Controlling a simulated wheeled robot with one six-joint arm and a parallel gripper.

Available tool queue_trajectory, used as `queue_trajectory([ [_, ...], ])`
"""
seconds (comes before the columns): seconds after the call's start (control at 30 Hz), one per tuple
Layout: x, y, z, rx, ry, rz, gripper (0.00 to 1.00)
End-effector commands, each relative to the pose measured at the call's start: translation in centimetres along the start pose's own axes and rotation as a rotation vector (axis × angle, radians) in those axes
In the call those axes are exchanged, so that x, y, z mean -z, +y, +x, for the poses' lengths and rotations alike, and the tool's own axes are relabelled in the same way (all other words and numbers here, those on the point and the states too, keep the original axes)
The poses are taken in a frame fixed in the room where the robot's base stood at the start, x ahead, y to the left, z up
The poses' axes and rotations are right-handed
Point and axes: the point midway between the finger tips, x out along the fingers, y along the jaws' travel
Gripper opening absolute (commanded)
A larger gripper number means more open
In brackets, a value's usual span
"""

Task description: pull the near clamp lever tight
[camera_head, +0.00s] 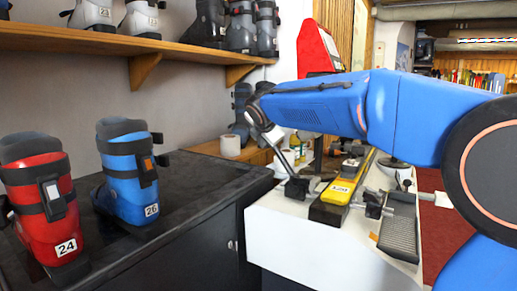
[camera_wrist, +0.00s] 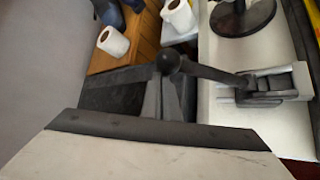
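The clamp lever (camera_head: 283,156) slants up to the left from its dark clamp (camera_head: 298,187) at the left edge of the white bench. In the wrist view the lever (camera_wrist: 212,72) is a dark bar with a round black ball knob (camera_wrist: 169,61), running right to its clamp (camera_wrist: 265,87). My gripper (camera_wrist: 167,84) has its two grey fingers close together at the knob and looks shut on it. In the head view my gripper (camera_head: 262,124) is at the lever's upper end, and the grip itself is small there.
The white bench (camera_head: 315,240) carries a yellow-and-black binding part (camera_head: 340,190), another dark clamp (camera_head: 373,204) and a grey ribbed plate (camera_head: 399,232). A dark cabinet (camera_head: 185,180) with red and blue boots stands left. White rolls (camera_wrist: 113,41) lie beyond the lever.

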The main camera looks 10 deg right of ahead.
Motion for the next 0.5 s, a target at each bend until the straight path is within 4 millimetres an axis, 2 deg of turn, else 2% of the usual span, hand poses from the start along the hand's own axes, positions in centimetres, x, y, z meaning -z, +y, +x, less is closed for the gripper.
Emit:
queue_trajectory([
  [0.2,-2.4,-1.4,-2.5,-0.152,-0.004,0.144,0.00],
  [0.5,-4.8,-4.0,-5.2,-0.358,-0.002,0.335,0.00],
])
